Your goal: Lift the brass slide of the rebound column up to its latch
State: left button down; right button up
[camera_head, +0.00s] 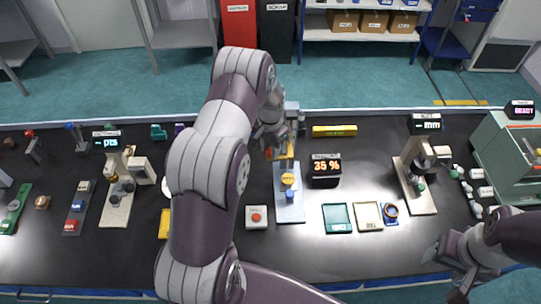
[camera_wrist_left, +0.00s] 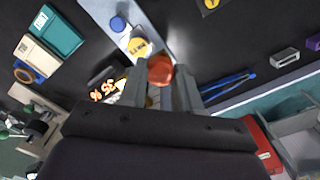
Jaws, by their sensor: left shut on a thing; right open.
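The rebound column's pale base plate (camera_head: 290,213) stands mid-table, with a yellow round part (camera_head: 288,179) and a blue knob on it. My left gripper (camera_head: 272,146) is at the column behind them. In the left wrist view its fingers (camera_wrist_left: 161,95) are closed around the brass slide (camera_wrist_left: 152,101), little of which shows. An orange-red knob (camera_wrist_left: 159,70) sits at the fingertips. The latch and much of the column are hidden by my left arm and hand. My right gripper (camera_head: 455,262) is open and empty at the table's front right.
A black display (camera_head: 326,170) reading "35 %" stands right of the column. A red-button box (camera_head: 257,217) is at its front left. Teal (camera_head: 338,218) and cream trays (camera_head: 367,216) lie to the right. A yellow bar (camera_head: 334,131) lies behind the display.

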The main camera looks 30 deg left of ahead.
pick_arm(q)
notch_tip(320, 180, up, 11)
jog(key=p, duration=0.3)
jog(key=shift+w, duration=0.2)
jog(key=shift+r, duration=0.1)
jog(key=c, duration=0.8)
grip_release()
jog(key=shift+s, duration=0.15)
